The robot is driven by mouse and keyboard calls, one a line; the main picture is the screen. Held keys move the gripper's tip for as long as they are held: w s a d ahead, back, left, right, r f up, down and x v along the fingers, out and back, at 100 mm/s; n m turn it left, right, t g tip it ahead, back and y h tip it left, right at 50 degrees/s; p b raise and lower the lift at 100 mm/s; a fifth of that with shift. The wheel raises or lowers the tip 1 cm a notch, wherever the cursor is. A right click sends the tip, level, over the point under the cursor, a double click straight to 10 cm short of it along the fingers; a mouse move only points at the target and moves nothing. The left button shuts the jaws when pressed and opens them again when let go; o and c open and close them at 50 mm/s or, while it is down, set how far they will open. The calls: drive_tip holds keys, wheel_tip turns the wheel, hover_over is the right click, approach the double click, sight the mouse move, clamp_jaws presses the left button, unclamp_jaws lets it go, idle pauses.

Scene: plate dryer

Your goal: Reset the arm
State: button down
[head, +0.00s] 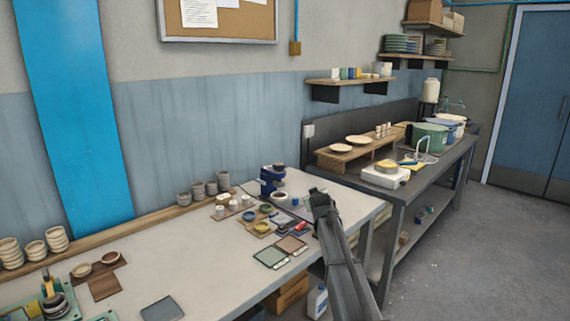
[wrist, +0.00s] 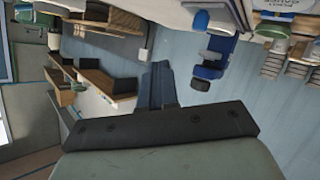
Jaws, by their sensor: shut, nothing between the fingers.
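My gripper (head: 318,197) is at the end of my dark arm, which reaches in from the lower right in the head view. It is over the right end of the pale worktable (head: 215,262). In the wrist view my gripper (wrist: 158,82) shows its two fingers together with nothing between them. The wrist picture looks tilted or upside down against the head view.
A blue device (head: 269,182) stands on the table left of my gripper. Bowls, tiles and small jars lie nearby. A stack of cups (head: 57,239) is at the far left. A dark counter (head: 400,190) with a white scale (head: 386,176) is to the right. Floor at right is mostly clear.

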drive_tip(key=d+f+m+t+h, duration=0.15)
drive_tip(key=d+m, duration=0.25)
drive_tip(key=d, duration=1)
drive_tip(key=s+d+f+m+g, duration=0.1)
drive_tip(key=s+d+f, duration=0.1)
drive_tip(key=d+f, duration=0.25)
drive_tip(key=s+a+f+g, duration=0.2)
drive_tip(key=s+f, duration=0.5)
drive_tip(key=f, duration=0.4)
drive_tip(key=s+a+f+g, duration=0.25)
drive_tip(key=s+f, duration=0.35)
drive_tip(key=f, duration=0.5)
drive_tip(key=s+a+f+g, duration=0.1)
drive_tip(key=s+f+g, duration=0.2)
drive_tip(key=s+f, duration=0.6)
drive_tip(key=s+a+f+g+y, duration=0.1)
drive_tip(key=s+a+f+g, duration=0.2)
drive_tip(key=s+f, duration=0.8)
drive_tip(key=s+a+f+g+y, duration=0.15)
drive_tip(key=s+f+g, duration=0.25)
drive_tip(key=s+f, duration=0.7)
drive_tip(key=s+a+g, duration=0.1)
drive_tip(key=s+g, duration=0.2)
drive_tip(key=s, duration=1.3)
drive_tip(key=s+a+g+h, duration=0.1)
drive_tip(key=s+a+g, duration=0.1)
drive_tip(key=s, duration=1.4)
drive_tip(key=shift+r+g, duration=0.45)
drive_tip(key=shift+g, duration=0.45)
drive_tip(key=shift+w, duration=0.1)
